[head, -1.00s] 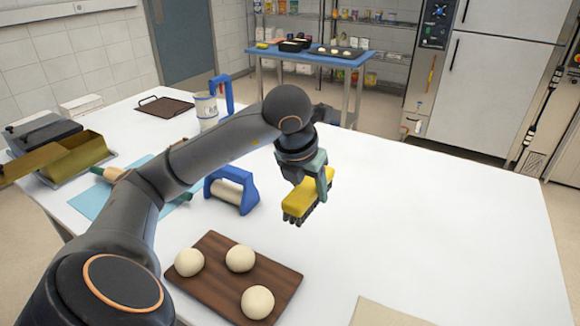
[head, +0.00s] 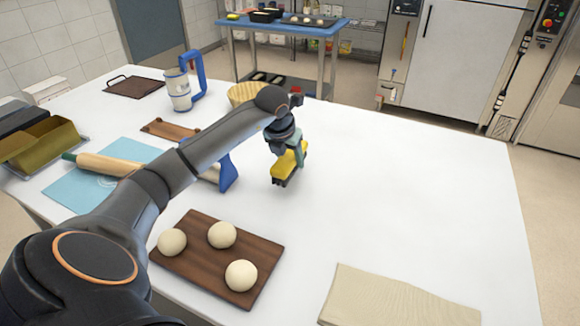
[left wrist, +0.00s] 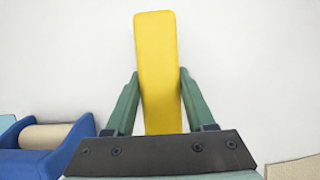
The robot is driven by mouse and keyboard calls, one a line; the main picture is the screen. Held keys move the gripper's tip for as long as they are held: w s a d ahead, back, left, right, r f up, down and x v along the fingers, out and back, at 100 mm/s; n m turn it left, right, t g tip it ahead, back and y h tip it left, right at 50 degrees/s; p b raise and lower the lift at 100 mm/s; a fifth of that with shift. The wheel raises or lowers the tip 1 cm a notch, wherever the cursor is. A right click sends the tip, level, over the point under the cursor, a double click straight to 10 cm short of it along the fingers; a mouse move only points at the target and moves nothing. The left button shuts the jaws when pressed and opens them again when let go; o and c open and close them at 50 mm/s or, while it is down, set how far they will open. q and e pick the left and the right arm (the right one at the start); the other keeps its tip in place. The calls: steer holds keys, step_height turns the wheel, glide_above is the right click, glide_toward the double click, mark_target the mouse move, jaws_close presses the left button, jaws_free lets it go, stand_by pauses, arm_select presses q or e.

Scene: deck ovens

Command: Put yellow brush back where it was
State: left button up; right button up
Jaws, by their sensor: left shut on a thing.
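The yellow brush (head: 285,166) is a yellow block with dark bristles underneath. My left gripper (head: 293,150) is shut on it over the white table, right of the blue-framed roller. In the left wrist view the brush (left wrist: 158,65) stands lengthwise between the two green fingers of my gripper (left wrist: 158,95), with plain white table behind it. I cannot tell whether the bristles touch the table. My right gripper is not in view.
A board with three dough balls (head: 258,243) lies in front. The blue-framed roller (head: 226,175), a rolling pin (head: 105,164) and a basket (head: 243,92) are left and behind. A folded cloth (head: 395,300) lies front right. The table's right (head: 420,190) is clear.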

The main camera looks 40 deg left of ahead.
arm_select(q)
steer(key=shift+w+a+f, duration=0.15)
steer(key=shift+f, duration=1.7)
steer(key=o, duration=1.3)
steer(key=shift+r+p, duration=0.25)
steer(key=shift+p, duration=0.15)
steer(key=v, duration=1.2)
steer(key=shift+f, duration=0.1)
